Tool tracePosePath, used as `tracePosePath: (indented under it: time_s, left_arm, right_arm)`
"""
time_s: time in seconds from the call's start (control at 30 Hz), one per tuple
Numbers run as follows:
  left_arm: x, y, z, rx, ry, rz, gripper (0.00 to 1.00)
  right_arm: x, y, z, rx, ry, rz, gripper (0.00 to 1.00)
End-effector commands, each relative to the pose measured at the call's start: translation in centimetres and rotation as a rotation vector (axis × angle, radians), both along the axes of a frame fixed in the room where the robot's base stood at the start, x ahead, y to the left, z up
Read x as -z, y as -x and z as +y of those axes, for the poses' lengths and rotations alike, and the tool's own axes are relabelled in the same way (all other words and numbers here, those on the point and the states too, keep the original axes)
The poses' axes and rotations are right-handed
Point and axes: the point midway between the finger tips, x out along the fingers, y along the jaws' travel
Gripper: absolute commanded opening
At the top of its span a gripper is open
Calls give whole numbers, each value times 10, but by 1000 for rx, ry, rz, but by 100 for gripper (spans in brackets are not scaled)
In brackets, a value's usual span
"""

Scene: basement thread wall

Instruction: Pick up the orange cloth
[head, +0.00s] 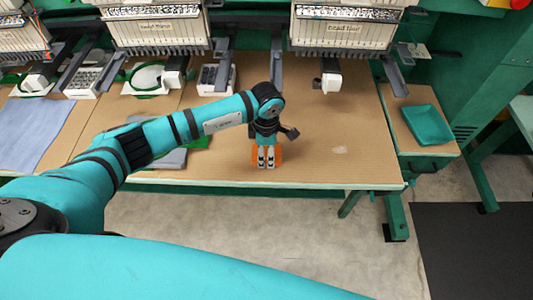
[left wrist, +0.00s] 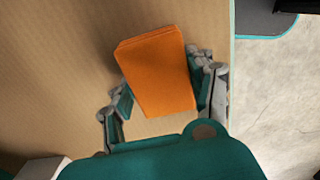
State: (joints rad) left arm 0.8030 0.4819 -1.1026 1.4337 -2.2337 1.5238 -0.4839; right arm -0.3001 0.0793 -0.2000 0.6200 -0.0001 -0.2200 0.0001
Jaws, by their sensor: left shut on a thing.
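The orange cloth (left wrist: 158,66) is a folded, flat rectangular stack in the left wrist view. It lies between the two fingers of my left gripper (left wrist: 163,92), which is shut on it. In the head view the cloth (head: 280,156) shows as small orange patches beside my left gripper (head: 265,163), near the table's front edge. The gripper points down and hides most of the cloth there. I cannot tell whether the cloth still touches the tabletop. My right gripper is not in view.
The brown tabletop (head: 340,120) is clear right of the gripper. Embroidery machine heads (head: 345,30) overhang its back. A grey folded cloth (head: 172,158) and a blue cloth (head: 35,125) lie to the left. A teal tray (head: 428,125) sits on the side table at the right.

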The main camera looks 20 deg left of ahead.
Motion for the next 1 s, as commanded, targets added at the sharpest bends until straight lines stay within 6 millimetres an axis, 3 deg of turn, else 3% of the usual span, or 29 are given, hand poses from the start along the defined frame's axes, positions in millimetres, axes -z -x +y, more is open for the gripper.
tracePosePath:
  time_s: [0.07,0.37,0.63,1.0]
  left_arm:
    - [0,0,0,0,0,0,24]
    - [-4,-1,0,0,0,-2,24]
    - [-36,-1,0,2,0,-6,24]
    - [-40,91,-26,7,1,0,24]
  right_arm:
    - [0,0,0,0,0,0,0]
    - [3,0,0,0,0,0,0]
    - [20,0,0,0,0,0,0]
    - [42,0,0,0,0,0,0]
